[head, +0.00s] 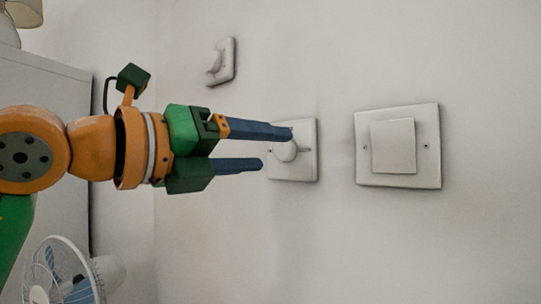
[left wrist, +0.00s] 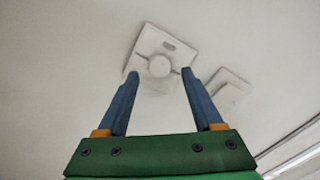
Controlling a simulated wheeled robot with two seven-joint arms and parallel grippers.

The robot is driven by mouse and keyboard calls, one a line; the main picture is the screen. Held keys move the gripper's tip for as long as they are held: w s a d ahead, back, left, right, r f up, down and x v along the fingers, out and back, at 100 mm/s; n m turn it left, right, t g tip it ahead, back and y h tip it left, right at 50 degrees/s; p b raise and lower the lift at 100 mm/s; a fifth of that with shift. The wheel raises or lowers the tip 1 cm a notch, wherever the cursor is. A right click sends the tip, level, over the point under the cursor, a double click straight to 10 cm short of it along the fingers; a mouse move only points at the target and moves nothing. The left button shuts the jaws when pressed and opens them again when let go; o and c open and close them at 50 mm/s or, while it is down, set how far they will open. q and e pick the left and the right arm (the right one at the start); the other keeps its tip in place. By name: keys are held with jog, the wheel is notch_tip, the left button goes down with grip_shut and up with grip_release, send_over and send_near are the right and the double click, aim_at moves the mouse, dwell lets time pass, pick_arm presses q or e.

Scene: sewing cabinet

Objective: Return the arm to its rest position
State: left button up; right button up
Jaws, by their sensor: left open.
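My left arm comes in from the left in the head view. Its gripper (head: 278,147) is open and empty, with two blue fingers apart. The fingertips point at a white wall plate (head: 307,166) with a round knob (head: 285,151). The upper fingertip overlaps the plate in the picture; I cannot tell whether it touches. In the left wrist view the open gripper (left wrist: 160,75) shows the knob (left wrist: 160,66) framed between the fingertips, on its tilted plate (left wrist: 150,40). My right gripper is not in view.
A square switch plate (head: 430,145) is on the wall to the right, and a smaller knob plate (head: 228,60) is higher up. A grey cabinet (head: 50,80) stands at the left, with a fan (head: 62,275) below my arm. The wall at right is bare.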

pick_arm(q)
jog(key=v, duration=0.5)
jog(key=shift+b, duration=0.3)
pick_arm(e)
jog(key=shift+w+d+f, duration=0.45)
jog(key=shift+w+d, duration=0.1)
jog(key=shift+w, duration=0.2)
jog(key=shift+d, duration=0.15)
